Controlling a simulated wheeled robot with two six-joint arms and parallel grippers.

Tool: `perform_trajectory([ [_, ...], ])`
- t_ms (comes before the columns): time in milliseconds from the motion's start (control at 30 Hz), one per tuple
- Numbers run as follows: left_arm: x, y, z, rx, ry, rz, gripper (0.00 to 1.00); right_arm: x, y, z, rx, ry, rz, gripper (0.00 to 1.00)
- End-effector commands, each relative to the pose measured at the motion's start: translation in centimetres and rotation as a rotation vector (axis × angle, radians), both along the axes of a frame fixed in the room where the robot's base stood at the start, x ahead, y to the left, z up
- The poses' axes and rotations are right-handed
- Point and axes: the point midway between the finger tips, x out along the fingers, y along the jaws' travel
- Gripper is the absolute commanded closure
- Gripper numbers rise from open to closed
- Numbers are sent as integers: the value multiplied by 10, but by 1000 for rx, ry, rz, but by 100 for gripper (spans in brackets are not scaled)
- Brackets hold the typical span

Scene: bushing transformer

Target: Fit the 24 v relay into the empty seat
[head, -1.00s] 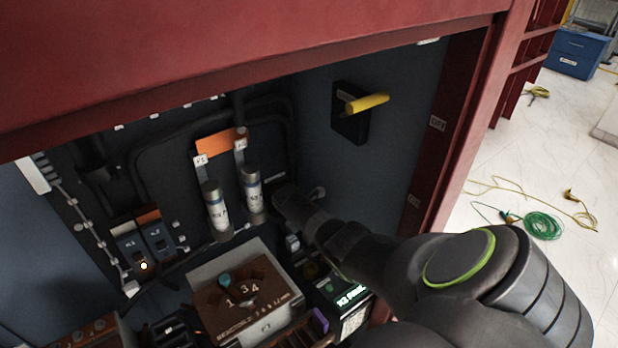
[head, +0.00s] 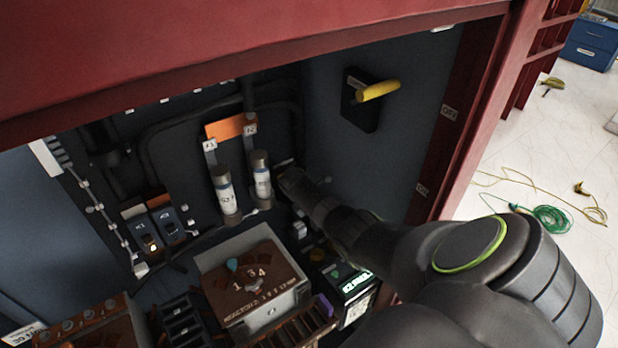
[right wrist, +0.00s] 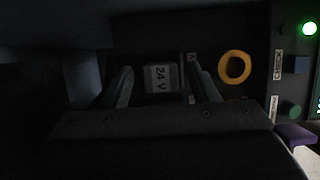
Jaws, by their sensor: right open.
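The 24 V relay (right wrist: 160,77), a dark block with a pale "24 V" label, shows in the right wrist view. My right gripper (right wrist: 160,69) is open, with one finger on each side of the relay. The gaps between fingers and relay are dark, and I cannot tell whether they touch. In the head view my right arm reaches in from the right to the cabinet's back wall, beside two upright cylindrical fuses (head: 226,196); its fingers and the relay cannot be made out there. I cannot identify the empty seat. My left gripper is not in view.
A yellow handle (head: 378,90) juts from the cabinet's right wall. A brown-topped dial box (head: 262,312) and a lit-display unit (head: 354,285) stand below my arm. The red cabinet frame (head: 445,150) bounds the opening. A yellow ring (right wrist: 234,67) lies right of the relay.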

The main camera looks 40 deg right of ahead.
Motion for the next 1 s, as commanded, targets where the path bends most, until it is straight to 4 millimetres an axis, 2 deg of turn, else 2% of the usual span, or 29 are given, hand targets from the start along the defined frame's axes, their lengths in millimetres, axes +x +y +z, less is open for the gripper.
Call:
perform_trajectory([
  [133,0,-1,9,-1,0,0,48,1,8,22,0,-3,1,46],
  [600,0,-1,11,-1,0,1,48,4,36,86,0,-3,1,46],
  [800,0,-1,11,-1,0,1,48,4,41,99,0,0,0,46],
  [1000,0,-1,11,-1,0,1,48,4,42,101,0,0,0,46],
])
